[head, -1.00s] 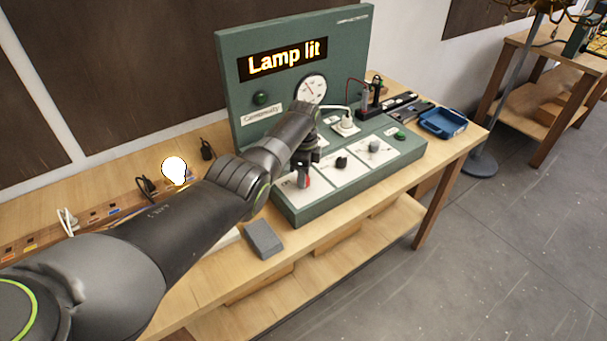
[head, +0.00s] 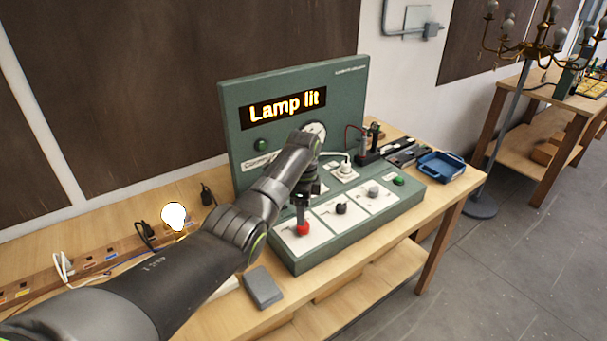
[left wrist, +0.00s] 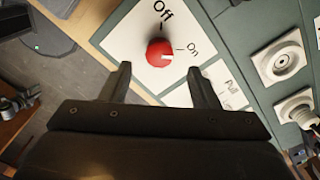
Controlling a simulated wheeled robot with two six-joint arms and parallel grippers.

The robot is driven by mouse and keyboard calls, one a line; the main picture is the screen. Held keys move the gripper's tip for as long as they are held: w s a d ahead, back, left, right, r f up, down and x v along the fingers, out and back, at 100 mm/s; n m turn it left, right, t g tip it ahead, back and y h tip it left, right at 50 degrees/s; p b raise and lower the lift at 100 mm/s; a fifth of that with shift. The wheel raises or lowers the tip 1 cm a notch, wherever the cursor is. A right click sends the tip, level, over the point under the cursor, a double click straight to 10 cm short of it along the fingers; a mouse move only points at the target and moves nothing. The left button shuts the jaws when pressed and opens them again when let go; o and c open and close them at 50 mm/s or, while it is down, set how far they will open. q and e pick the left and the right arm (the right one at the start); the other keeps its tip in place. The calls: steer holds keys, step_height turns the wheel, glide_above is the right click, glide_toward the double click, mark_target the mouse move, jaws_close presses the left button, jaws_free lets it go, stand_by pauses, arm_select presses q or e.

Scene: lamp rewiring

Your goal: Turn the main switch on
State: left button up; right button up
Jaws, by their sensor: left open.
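The main switch is a red round knob (head: 303,230) on a white plate at the panel's front left corner. In the left wrist view the red knob (left wrist: 160,52) sits between the labels "Off" and "On", and its pale mark points roughly toward "On". My left gripper (head: 302,213) is just above the knob, pointing down. In the left wrist view its two fingers (left wrist: 159,70) are spread apart with nothing between them; the knob lies just beyond the tips. The panel display (head: 284,107) reads "Lamp lit", and the bulb (head: 173,216) glows. My right gripper is not in view.
The green panel (head: 350,90) stands on a wooden table. Two other knobs (head: 341,208) sit to the right of the red one. A grey block (head: 263,288) lies in front of it. A blue tray (head: 441,167) is at the right end.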

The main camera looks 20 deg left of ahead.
arm_select(q)
step_height(320, 180, up, 13)
steer(key=b, duration=0.2)
steer(key=shift+f, duration=0.2)
